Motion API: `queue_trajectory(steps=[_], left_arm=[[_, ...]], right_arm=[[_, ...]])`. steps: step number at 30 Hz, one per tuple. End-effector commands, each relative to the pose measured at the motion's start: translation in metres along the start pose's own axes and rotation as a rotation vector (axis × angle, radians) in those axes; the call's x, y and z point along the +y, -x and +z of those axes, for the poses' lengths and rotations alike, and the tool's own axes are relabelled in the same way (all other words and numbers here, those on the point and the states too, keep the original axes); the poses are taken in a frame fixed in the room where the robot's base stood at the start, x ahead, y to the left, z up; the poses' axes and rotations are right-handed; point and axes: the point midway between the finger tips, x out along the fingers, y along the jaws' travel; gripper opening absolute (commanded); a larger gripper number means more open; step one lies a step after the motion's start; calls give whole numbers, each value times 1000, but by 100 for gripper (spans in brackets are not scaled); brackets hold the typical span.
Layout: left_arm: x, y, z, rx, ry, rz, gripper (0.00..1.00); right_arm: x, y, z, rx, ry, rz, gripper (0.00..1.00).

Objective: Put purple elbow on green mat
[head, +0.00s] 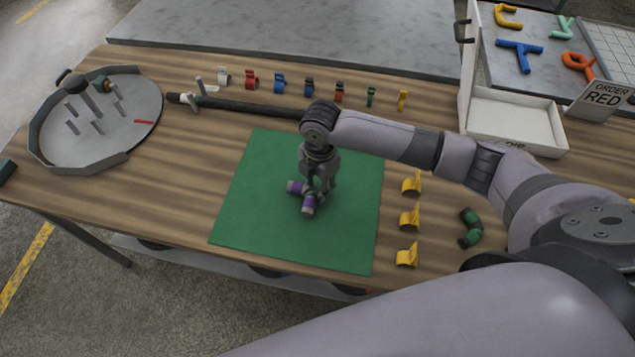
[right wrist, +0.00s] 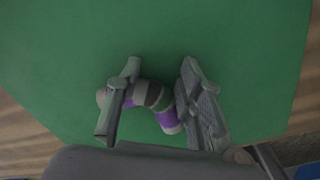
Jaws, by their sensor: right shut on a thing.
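The purple elbow (head: 308,204) is a short bent pipe piece with purple bands and grey parts. It is over the middle of the green mat (head: 255,220), at or very near its surface; I cannot tell whether it touches. My right gripper (head: 317,192) points down and is shut on the elbow. In the right wrist view the elbow (right wrist: 153,96) lies between the two fingers of my right gripper (right wrist: 160,100), with the green mat (right wrist: 220,35) behind it. The fingers hide part of the elbow. My left gripper is not in view.
Yellow clips (head: 409,217) and a green-black elbow (head: 470,228) lie right of the mat. A dark hose (head: 255,106) and a row of coloured clips lie behind it. A round grey tray (head: 135,135) is at the left, a white box (head: 515,120) at the back right.

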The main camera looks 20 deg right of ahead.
Motion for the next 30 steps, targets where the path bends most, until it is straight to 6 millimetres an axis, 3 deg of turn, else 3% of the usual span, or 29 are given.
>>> queue_trajectory(steps=[10,11,12,20,30], left_arm=[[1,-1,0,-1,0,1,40],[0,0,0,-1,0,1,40],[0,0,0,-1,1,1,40],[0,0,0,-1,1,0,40],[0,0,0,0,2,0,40]], right_arm=[[0,-4,0,0,0,0,7],[0,-3,0,0,0,1,36],[0,-3,0,0,0,1,39],[0,-3,0,0,0,0,56],[0,0,0,0,0,1,57]])
